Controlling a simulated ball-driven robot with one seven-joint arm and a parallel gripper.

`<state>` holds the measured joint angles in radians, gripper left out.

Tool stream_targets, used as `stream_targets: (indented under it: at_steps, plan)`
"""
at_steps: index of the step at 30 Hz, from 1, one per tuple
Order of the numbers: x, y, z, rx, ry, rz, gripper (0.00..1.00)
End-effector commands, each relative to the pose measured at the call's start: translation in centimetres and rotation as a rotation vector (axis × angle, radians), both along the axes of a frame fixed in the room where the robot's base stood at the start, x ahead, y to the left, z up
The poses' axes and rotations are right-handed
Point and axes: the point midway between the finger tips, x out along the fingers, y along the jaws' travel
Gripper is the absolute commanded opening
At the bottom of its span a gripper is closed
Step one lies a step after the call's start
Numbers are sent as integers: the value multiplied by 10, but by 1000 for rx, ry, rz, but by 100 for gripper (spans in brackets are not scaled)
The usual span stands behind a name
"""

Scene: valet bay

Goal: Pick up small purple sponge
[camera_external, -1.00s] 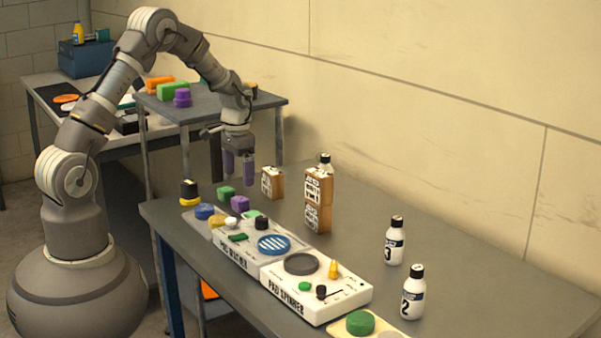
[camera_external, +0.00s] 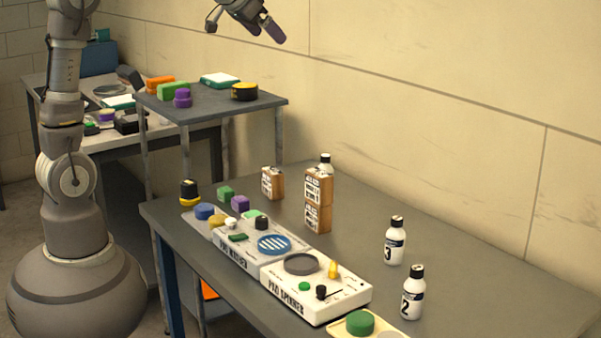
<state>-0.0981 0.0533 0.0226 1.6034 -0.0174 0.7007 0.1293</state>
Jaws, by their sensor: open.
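Several small purple pieces are in view, and I cannot tell for sure which is the small purple sponge. A purple block (camera_external: 240,203) sits on the near table by the left end of the pad washer. A purple stacked piece (camera_external: 182,98) stands on the grey side table, in front of a green block. A small purple piece (camera_external: 107,115) is on the rear bench. My gripper (camera_external: 271,28) is open, tilted, high against the wall at the top of the view, well above all of these and apart from them. Nothing shows between its fingers.
The near table (camera_external: 450,265) holds the pad washer, the pad spinner (camera_external: 318,290), wooden blocks (camera_external: 318,200) and bottles (camera_external: 395,240). A black and yellow round item (camera_external: 244,92) and a white-green box (camera_external: 220,80) are on the side table. The near table's right part is mostly clear.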

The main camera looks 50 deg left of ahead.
Motion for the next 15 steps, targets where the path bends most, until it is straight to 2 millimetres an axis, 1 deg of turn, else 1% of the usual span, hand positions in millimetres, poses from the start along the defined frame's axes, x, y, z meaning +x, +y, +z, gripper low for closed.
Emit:
stream_targets:
  at_steps: [1,2,3,6,9,10,11,12,14,15]
  plan:
    - [-16,-14,34,-4,-115,-10,100]
    - [-27,-22,56,-7,-175,-15,100]
    - [-41,-31,83,-15,-249,-20,100]
    - [-78,-48,136,-36,-402,-35,100]
    - [-107,-57,170,-53,-500,-44,100]
    - [-113,-59,176,-57,-519,-47,100]
    - [-118,-60,181,-59,-535,-48,93]
    - [-123,-62,187,-62,-550,-50,84]
    - [-127,-63,191,-66,-562,-52,70]
    - [-128,-63,192,-66,-565,-52,62]
